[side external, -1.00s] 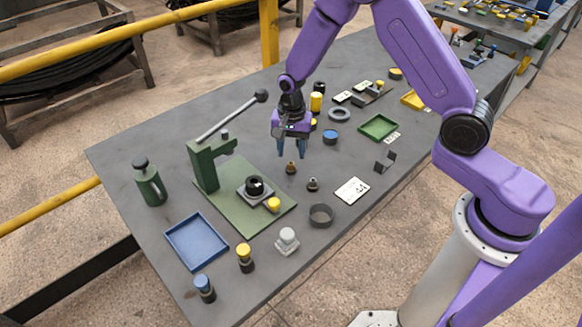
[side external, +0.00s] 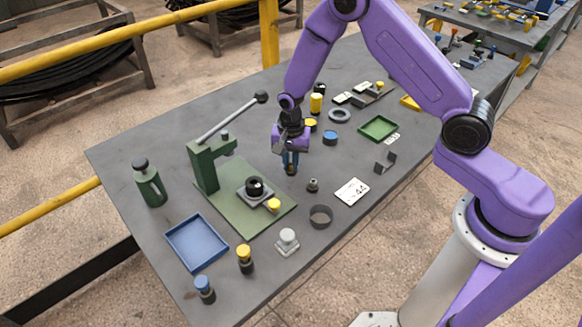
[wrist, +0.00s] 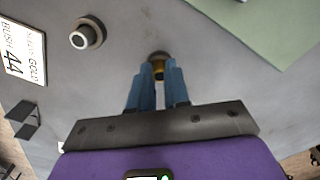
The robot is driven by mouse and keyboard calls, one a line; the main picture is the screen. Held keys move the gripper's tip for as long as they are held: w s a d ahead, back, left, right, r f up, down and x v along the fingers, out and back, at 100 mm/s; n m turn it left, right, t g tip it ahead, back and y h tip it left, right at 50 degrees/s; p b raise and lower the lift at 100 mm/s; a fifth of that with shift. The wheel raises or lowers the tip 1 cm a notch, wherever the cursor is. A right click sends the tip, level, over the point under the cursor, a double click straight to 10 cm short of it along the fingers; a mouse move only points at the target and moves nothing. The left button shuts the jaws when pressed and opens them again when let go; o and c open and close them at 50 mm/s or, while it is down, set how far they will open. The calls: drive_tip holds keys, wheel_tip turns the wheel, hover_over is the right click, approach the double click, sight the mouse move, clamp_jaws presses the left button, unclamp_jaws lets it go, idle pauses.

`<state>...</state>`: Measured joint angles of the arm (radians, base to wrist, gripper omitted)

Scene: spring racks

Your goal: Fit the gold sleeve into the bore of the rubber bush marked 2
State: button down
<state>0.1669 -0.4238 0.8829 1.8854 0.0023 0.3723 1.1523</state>
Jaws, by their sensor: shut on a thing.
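The gold sleeve (wrist: 158,68) is a small brassy piece standing on the table, between the blue fingertips of my gripper (wrist: 157,76). In the side view my gripper (side external: 291,166) is lowered to the table and shut on the sleeve, whose dark lower end (side external: 291,172) shows below the fingers. A black rubber bush (side external: 254,186) sits in a grey square holder on the green press base, left of my gripper. I cannot read a number on any bush.
A grey sleeve (side external: 313,185) stands close by; it also shows in the wrist view (wrist: 87,34). A card (side external: 352,191) reads "44", with "GOLD" and "BUSH" in the wrist view. The green lever press (side external: 203,165), blue tray (side external: 196,242) and dark ring (side external: 321,216) stand around.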

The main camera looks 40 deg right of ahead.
drive_tip(key=shift+r, duration=0.85)
drive_tip(key=s+d+r, duration=0.2)
drive_tip(key=s+r, duration=0.9)
drive_tip(key=s, duration=0.2)
drive_tip(key=a+r+n, duration=0.4)
drive_tip(key=a+r, duration=0.1)
drive_tip(key=a, duration=0.4)
drive_tip(key=w+a+f, duration=0.1)
drive_tip(key=w+f, duration=0.1)
drive_tip(key=w, duration=0.1)
drive_tip(key=w+a+f, duration=0.2)
drive_tip(key=w+f, duration=0.1)
drive_tip(key=w, duration=0.1)
drive_tip(key=w+a+f, duration=0.2)
drive_tip(key=w+f, duration=0.1)
drive_tip(key=w, duration=0.1)
drive_tip(key=shift+w+a+f, duration=0.1)
drive_tip(key=shift+w+a, duration=0.05)
drive_tip(key=shift+a, duration=0.05)
drive_tip(key=shift+w+a+f, duration=0.2)
drive_tip(key=shift+w+f, duration=0.3)
drive_tip(key=shift+f, duration=0.1)
drive_tip(key=shift+w+f, duration=0.1)
drive_tip(key=shift+f, duration=1.55)
